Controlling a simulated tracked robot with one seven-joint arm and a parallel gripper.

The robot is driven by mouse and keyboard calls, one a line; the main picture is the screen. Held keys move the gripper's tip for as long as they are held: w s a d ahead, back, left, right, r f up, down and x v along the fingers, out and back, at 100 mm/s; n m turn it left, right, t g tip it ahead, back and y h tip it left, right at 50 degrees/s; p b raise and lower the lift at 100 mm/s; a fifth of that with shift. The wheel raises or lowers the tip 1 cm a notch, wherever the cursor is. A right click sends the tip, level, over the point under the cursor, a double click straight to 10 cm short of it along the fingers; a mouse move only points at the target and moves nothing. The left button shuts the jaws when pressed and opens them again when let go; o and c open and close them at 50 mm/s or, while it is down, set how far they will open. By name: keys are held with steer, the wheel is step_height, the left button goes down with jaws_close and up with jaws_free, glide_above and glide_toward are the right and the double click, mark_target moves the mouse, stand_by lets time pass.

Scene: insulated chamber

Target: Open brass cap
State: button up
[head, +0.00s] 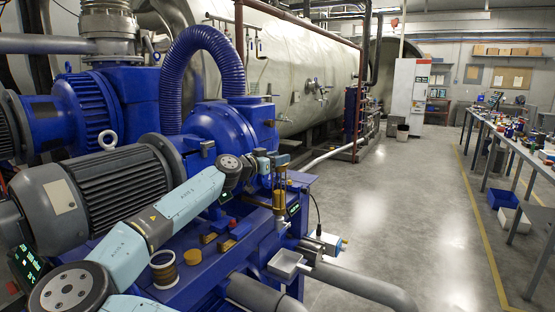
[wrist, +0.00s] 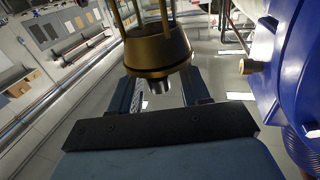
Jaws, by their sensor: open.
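A brass cap (wrist: 157,52) fills the upper middle of the wrist view, with thin upright rods above it and a short metal stem below. In the head view, a brass fitting (head: 279,199) stands upright over a clear tube on the blue machine; I take it to be the same part. My gripper (head: 280,162) is at the end of my pale blue arm, near the top of this fitting. In the wrist view, my gripper (wrist: 161,90) is open, its two dark fingers apart on either side of the cap's lower end. I cannot tell whether they touch it.
The blue pump (head: 216,137) with its ribbed hose stands close to my arm. Loose brass blocks (head: 226,246) and a round pot (head: 163,270) sit on the blue base. The floor (head: 400,220) to the right is clear.

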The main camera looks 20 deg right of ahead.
jaws_close()
stand_by(0.5)
